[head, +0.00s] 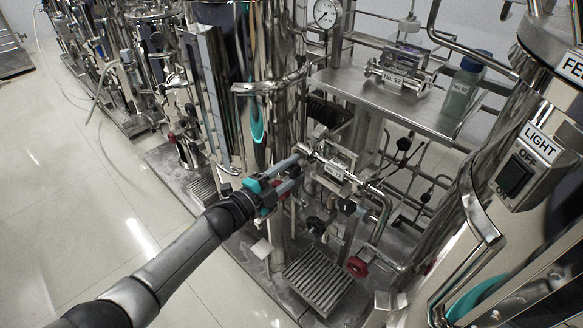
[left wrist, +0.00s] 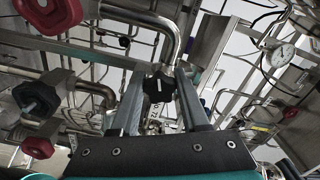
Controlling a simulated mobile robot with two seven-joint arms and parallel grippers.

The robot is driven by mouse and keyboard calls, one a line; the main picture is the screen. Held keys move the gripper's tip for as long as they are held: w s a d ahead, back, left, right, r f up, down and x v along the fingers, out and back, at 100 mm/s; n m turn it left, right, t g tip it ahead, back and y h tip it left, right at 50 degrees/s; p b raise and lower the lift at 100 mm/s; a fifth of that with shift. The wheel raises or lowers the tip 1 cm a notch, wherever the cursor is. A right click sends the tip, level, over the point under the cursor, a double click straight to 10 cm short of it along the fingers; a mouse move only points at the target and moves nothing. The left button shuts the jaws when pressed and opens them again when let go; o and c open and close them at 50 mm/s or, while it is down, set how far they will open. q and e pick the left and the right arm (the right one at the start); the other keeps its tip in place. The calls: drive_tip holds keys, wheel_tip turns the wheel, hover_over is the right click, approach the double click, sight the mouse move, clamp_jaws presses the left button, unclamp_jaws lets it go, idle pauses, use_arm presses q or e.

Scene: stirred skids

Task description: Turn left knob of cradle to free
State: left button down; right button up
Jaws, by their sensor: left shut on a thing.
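A metal cradle with a white label (head: 336,171) sits in the pipework in the middle of the head view. My left gripper (head: 299,158) reaches its left end, with its grey fingers close together there. In the left wrist view, a black knob with a white mark (left wrist: 158,86) sits between the two fingertips of my left gripper (left wrist: 160,92). The fingers are shut on this knob. My right gripper is in neither view.
Another cradle, labelled No. 92 (head: 400,79), stands on the steel shelf (head: 440,112) beside a blue-capped bottle (head: 463,85). Steel tanks (head: 215,75) and bent pipes crowd the gripper. Red valve knobs (head: 357,267) sit below. The pale floor (head: 80,200) at left is clear.

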use_arm(q)
drive_tip(key=shift+f, duration=0.1)
idle(0.4)
drive_tip(key=shift+c, duration=2.1)
unclamp_jaws()
drive_tip(key=shift+s+a, duration=0.1)
drive_tip(key=shift+s+a, duration=0.15)
drive_tip(key=shift+a, duration=0.05)
drive_tip(key=p+v, duration=0.4)
drive_tip(key=v, duration=1)
drive_tip(key=shift+s, duration=0.25)
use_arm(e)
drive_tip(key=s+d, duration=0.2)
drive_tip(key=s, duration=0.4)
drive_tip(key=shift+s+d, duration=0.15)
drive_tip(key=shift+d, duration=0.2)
use_arm(q)
drive_tip(key=shift+a, duration=0.1)
